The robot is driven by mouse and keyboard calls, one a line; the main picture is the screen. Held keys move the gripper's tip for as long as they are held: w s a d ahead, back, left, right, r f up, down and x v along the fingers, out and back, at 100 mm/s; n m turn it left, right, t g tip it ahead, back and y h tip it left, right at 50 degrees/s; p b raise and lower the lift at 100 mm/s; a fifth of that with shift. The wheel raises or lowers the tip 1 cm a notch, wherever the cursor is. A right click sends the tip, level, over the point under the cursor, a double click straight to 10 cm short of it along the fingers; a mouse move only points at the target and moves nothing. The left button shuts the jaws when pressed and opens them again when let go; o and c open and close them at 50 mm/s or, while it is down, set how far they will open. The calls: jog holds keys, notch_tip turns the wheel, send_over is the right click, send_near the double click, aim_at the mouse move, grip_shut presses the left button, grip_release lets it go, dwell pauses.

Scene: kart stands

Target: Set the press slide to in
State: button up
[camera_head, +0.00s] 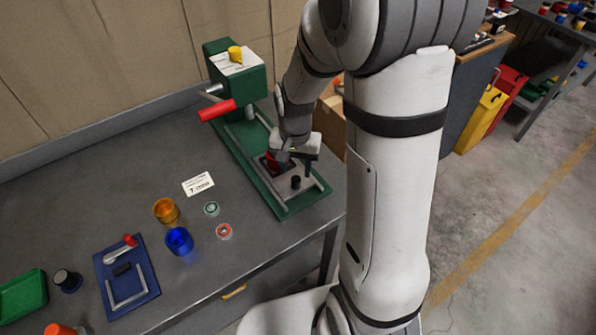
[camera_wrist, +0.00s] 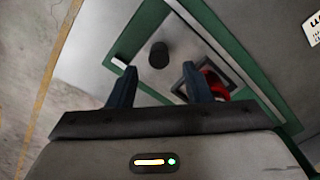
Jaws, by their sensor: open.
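The press (camera_head: 240,100) is green, with a red-gripped lever (camera_head: 217,111) and a yellow knob (camera_head: 235,53) on its head. Its slide (camera_wrist: 140,62) is a grey plate between rails on the green base, at the front end away from the column. A black knob (camera_head: 296,181) stands on the slide; it also shows in the wrist view (camera_wrist: 158,54). A red part (camera_wrist: 215,85) sits in the slide's dark square nest, partly hidden by a finger. My gripper (camera_wrist: 160,78) is open above the slide, its fingers on either side of the knob in the picture; contact cannot be told.
On the bench, a white card (camera_head: 198,185), an orange cup (camera_head: 166,210), a blue cup (camera_head: 179,240) and two small rings lie left of the press. A blue fixture (camera_head: 127,275) and a green tray (camera_head: 22,296) are farther left. The bench edge is close to the press.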

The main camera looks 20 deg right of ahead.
aim_at(296, 177)
notch_tip(296, 177, down, 5)
jog(key=shift+r, duration=0.1)
dwell(0.3)
grip_shut()
dwell(0.4)
